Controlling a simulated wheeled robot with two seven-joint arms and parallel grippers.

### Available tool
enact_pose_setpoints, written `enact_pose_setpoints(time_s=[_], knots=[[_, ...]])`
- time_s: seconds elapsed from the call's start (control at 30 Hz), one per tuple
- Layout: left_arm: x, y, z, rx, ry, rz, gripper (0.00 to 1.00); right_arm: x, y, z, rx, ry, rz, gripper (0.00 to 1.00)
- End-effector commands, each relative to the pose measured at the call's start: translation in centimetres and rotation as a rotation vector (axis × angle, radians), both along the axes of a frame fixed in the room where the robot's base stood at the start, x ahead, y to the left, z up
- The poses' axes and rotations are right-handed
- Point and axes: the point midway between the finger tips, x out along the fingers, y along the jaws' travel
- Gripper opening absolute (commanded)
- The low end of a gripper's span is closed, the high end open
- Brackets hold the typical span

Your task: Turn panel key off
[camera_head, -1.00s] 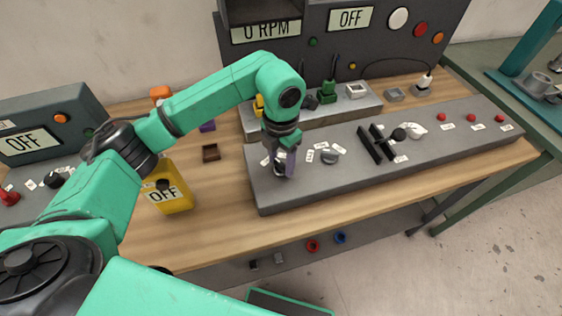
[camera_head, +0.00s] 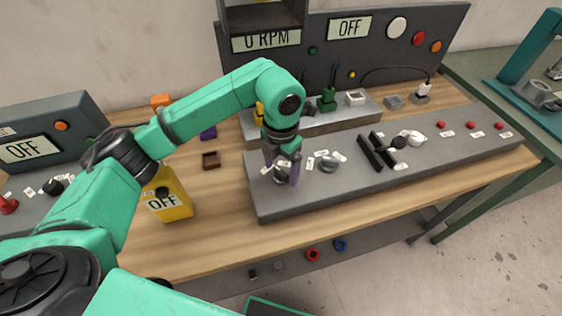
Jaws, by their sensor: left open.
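The long grey control panel (camera_head: 340,197) lies along the front of the wooden bench. My left gripper (camera_head: 282,178) points down over its left end with its fingers apart. A small dark knob or key (camera_head: 281,176) shows between and behind the fingers; it is partly hidden, and I cannot tell if the fingers touch it. Small white labels lie around it. A grey knob (camera_head: 329,165) sits just to the right. My right gripper is not in view.
A yellow box (camera_head: 178,205) marked OFF stands left of the panel. Black levers (camera_head: 376,151), a white knob (camera_head: 415,138) and red buttons (camera_head: 471,125) sit farther right on the panel. The bench front strip is clear.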

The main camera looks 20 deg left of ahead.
Motion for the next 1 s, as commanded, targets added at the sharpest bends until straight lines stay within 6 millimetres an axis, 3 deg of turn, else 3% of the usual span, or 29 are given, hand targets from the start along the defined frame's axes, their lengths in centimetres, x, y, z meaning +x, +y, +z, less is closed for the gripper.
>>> enact_pose_setpoints(time_s=[0.17,0.43,0.6,0.77,1.0], knots=[[0.1,-0.1,1.9,-0.002,-0.004,-0.001,0.88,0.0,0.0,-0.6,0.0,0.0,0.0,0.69],[0.1,0.0,8.5,-0.001,-0.006,0.0,0.88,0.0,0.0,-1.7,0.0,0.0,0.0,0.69],[0.1,0.1,12.8,0.001,-0.007,0.002,0.88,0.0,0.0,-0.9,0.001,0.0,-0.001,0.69],[0.0,0.0,14.4,0.0,-0.003,0.002,0.88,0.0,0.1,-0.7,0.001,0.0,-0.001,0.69],[0.0,0.0,14.6,-0.001,-0.002,0.001,0.88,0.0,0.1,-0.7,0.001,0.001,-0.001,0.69]])
